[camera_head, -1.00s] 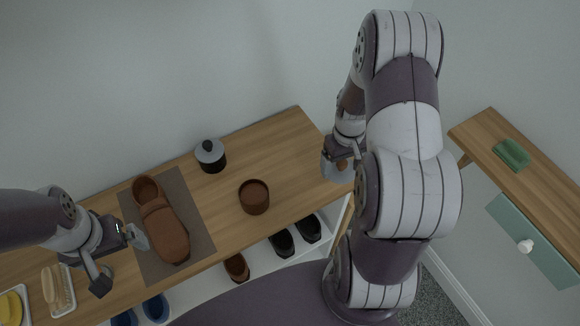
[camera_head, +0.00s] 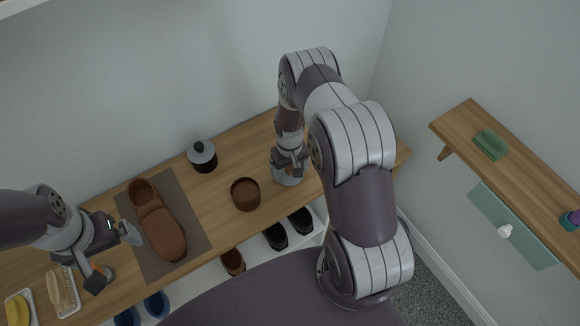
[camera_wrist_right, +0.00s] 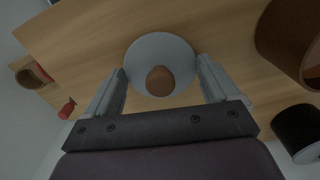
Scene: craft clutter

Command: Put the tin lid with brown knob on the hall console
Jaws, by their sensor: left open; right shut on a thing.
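The tin lid with brown knob (camera_wrist_right: 159,64) is a round grey disc. It sits between the fingers of my right gripper (camera_wrist_right: 162,85) in the right wrist view, its brown knob facing the camera. In the head view the right gripper (camera_head: 288,172) is over the wooden bench, right of a brown pot, with the lid (camera_head: 288,179) partly showing below it. I cannot tell the lid's height above the bench. My left gripper (camera_head: 116,257) is open and empty, left of a brown shoe. The hall console (camera_head: 465,123), with a green drawer, stands at the right.
The bench (camera_head: 222,205) holds the brown shoe (camera_head: 158,225) on a grey mat, a dark pot with grey lid (camera_head: 202,156) and the brown pot (camera_head: 245,194). The console holds a green folded cloth (camera_head: 490,144) and a teal item (camera_head: 571,220); bare wood lies between them.

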